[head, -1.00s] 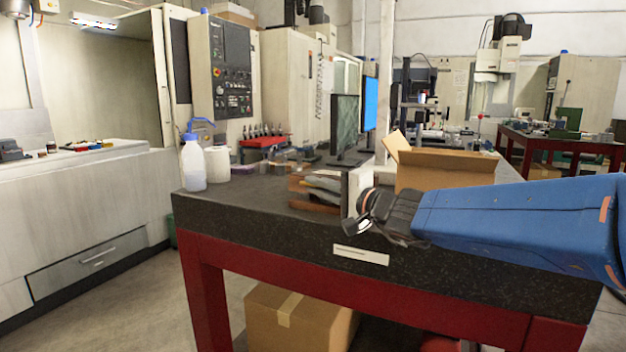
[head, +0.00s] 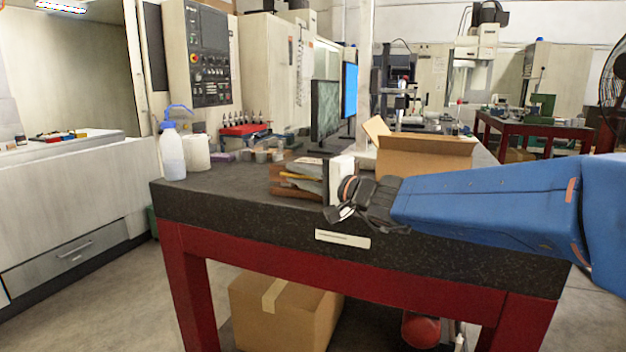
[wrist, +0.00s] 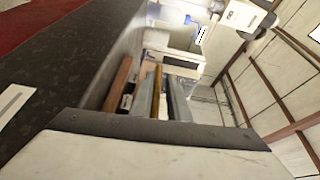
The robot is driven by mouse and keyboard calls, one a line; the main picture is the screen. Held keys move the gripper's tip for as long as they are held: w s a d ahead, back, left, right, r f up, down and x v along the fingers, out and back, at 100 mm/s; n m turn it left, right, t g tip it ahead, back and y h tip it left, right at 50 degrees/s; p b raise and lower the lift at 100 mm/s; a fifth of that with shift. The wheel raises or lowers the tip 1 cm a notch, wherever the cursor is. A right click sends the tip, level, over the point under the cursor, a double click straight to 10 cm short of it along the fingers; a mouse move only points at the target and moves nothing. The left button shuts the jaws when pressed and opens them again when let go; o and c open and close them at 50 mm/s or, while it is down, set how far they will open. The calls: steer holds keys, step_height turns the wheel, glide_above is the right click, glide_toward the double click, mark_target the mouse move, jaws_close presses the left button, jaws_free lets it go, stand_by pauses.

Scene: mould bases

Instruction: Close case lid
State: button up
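An off-white slab (head: 339,171) stands upright on the dark tabletop, just beyond my gripper; it may be the case lid. In the wrist view a pale panel with a dark edge (wrist: 160,152) fills the bottom, perhaps the same slab. Behind it lie brown, yellow and grey flat pieces (wrist: 155,92); in the head view this low stack (head: 297,178) is left of the slab. I cannot tell whether it is the case. My gripper (head: 342,203) is at the table's front edge, close in front of the slab; contact and finger opening are unclear.
The dark stone table (head: 225,195) has red legs. A cardboard box (head: 425,157) with raised flaps stands behind my arm. The table's front left is clear.

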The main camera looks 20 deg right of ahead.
steer(key=v, duration=1.7)
steer(key=shift+s, duration=0.1)
steer(key=shift+f, duration=0.1)
stand_by(0.3)
